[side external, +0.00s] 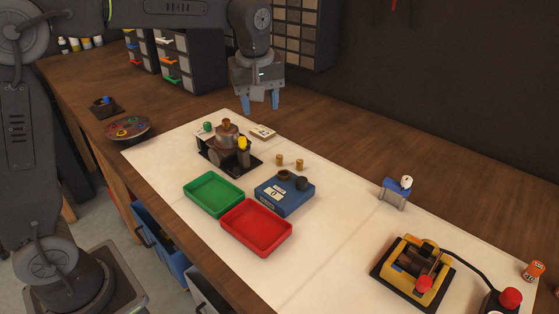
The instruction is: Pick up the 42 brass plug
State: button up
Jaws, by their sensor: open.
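Two small brass plugs stand on the white mat (335,215), a left one (279,159) and a right one (299,165), a little apart. Any number on them is too small to read, so I cannot tell which is the 42 brass plug. My gripper (261,106) points down with blue fingertips. It is open and empty, held above the bench behind the plugs and touching nothing.
A dark fixture (219,157) with a copper-coloured top stands left of the plugs. A blue gauge box (287,195), a green tray (213,193) and a red tray (257,228) lie in front. A yellow device (413,273) is at right. The mat's middle right is clear.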

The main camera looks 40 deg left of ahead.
aim_at(280, 156)
jog(key=w+f+n+g, duration=0.1)
jog(key=w+f+n, duration=0.45)
jog(key=w, duration=0.35)
jog(key=shift+y, duration=0.3)
jog(key=a+f, duration=0.1)
jog(key=f, duration=0.3)
jog(key=a+f, duration=0.1)
jog(key=f, duration=0.9)
jog(key=shift+s+a+f, duration=0.1)
jog(key=shift+a+f, duration=0.05)
jog(key=shift+a, duration=0.25)
grip_shut()
